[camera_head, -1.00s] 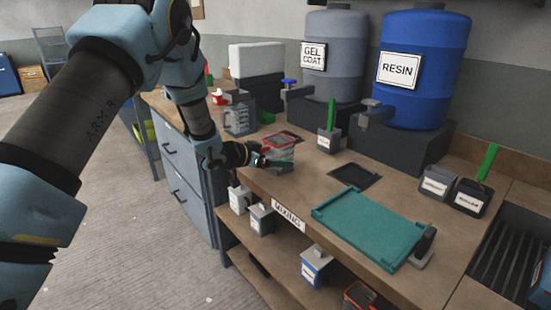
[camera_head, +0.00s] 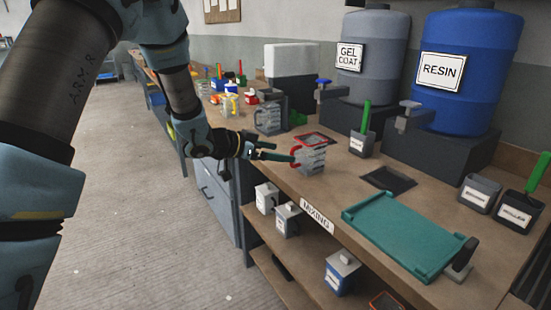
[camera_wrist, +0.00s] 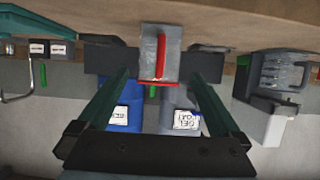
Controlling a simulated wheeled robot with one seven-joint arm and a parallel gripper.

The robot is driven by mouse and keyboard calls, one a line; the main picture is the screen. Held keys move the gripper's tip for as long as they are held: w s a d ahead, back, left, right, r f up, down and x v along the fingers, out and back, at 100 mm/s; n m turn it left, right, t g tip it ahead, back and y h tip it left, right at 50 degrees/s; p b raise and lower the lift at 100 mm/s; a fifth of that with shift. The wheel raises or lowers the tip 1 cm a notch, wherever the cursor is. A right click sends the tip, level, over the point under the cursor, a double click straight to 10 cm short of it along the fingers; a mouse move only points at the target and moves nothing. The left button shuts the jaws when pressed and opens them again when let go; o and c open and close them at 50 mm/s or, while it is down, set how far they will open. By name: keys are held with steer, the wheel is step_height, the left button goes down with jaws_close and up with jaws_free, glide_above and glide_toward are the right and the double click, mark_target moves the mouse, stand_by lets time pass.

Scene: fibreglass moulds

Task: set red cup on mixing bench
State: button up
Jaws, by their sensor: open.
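The red cup (camera_head: 311,158), a greyish measuring cup with a red rim and red handle, stands upright on the mixing bench (camera_head: 340,193). It is by the front edge, just in front of a dark red-edged square. My gripper (camera_head: 278,152) is open at the handle side of the cup, with its fingertips close to the handle. In the wrist view, which is upside down, the cup (camera_wrist: 146,66) shows ahead between the spread fingers of my gripper (camera_wrist: 158,76), handle towards me. I cannot tell whether a finger touches it.
A teal tray (camera_head: 400,235) lies to the right. A dark square recess (camera_head: 388,178) and a container with a green handle (camera_head: 362,144) are behind. Gel coat (camera_head: 373,60) and resin (camera_head: 455,85) drums stand at the back. A grey jug (camera_head: 268,118) is on the left.

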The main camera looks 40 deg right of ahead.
steer(key=shift+a, duration=0.15)
steer(key=w+a+r+n+t+y, duration=0.1)
steer(key=w+a+n+t+y, duration=0.2)
steer(key=w+a, duration=0.45)
steer(key=w+a+n+t+y, duration=0.3)
steer(key=a+n, duration=0.1)
steer(key=a, duration=0.7)
steer(key=w+a+n+t+y, duration=0.2)
steer(key=w+a+n+y, duration=0.1)
steer(key=a, duration=0.8)
steer(key=s+a+f+n+g+y, duration=0.1)
steer(key=s+a+n+g+y, duration=0.3)
steer(key=s+a, duration=1.3)
steer(key=a+n+g, duration=0.1)
steer(key=n, duration=0.2)
steer(key=shift+s+f+g, duration=0.25)
steer(key=shift+g, duration=0.05)
steer(key=shift+a, duration=0.1)
